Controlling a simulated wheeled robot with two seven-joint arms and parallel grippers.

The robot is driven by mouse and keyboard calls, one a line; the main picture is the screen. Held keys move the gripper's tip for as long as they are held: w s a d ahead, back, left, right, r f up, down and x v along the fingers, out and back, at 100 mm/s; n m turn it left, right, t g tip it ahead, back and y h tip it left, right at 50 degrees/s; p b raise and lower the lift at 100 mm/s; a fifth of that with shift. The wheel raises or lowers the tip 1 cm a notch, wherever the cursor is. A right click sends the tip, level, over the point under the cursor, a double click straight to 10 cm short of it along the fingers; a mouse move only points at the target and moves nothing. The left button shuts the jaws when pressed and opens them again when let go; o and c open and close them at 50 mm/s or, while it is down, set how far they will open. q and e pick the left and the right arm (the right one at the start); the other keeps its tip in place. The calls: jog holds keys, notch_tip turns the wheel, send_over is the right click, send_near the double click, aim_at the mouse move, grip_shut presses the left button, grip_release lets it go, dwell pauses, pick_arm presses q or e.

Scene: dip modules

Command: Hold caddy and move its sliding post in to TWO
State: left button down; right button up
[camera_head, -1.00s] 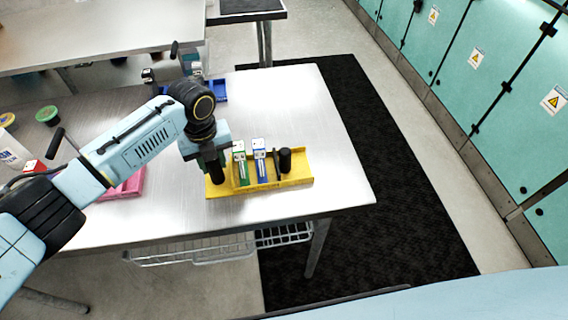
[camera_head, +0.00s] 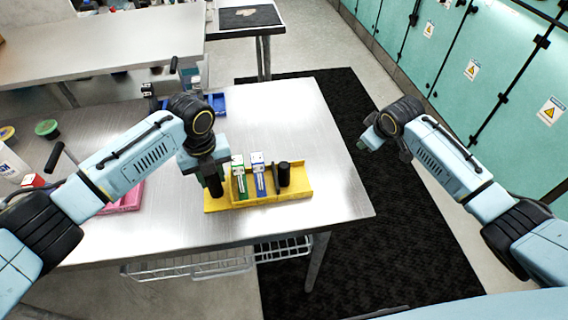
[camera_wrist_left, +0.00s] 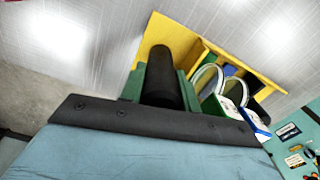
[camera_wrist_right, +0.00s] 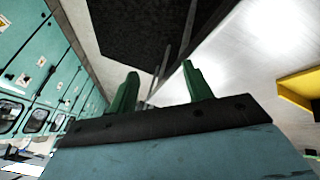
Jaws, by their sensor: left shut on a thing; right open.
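The yellow caddy (camera_head: 228,204) lies on the metal table near its right front. A green-and-white module (camera_head: 239,178) and a blue-and-white module (camera_head: 259,176) stand in it. A short black post (camera_head: 284,174) with a dark upright plate stands in its right part. My left gripper (camera_head: 213,181) is shut on a black cylindrical handle at the caddy's left end. The left wrist view shows that black handle (camera_wrist_left: 160,78) between the green fingers. My right gripper (camera_head: 372,139) is open and empty, right of the table's edge; its spread fingers show in the right wrist view (camera_wrist_right: 161,88).
The caddy's edge also shows in the right wrist view (camera_wrist_right: 300,88). A blue bin (camera_head: 216,102) stands behind, and a pink tray (camera_head: 125,199) lies left, partly behind my left arm. The table right of the caddy is clear. Teal cabinets (camera_head: 480,75) line the right side.

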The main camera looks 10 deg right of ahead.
jog(key=a+r+n, duration=0.2)
jog(key=a+r, duration=0.2)
jog(key=a, duration=0.1)
notch_tip(320, 180, up, 8)
jog(key=n+g, duration=0.6)
jog(key=n, duration=0.3)
send_over(284, 164)
jog(key=shift+y, duration=0.4)
notch_tip(284, 164, down, 12)
jog(key=shift+r, duration=0.1)
jog(key=shift+c, duration=0.2)
grip_shut()
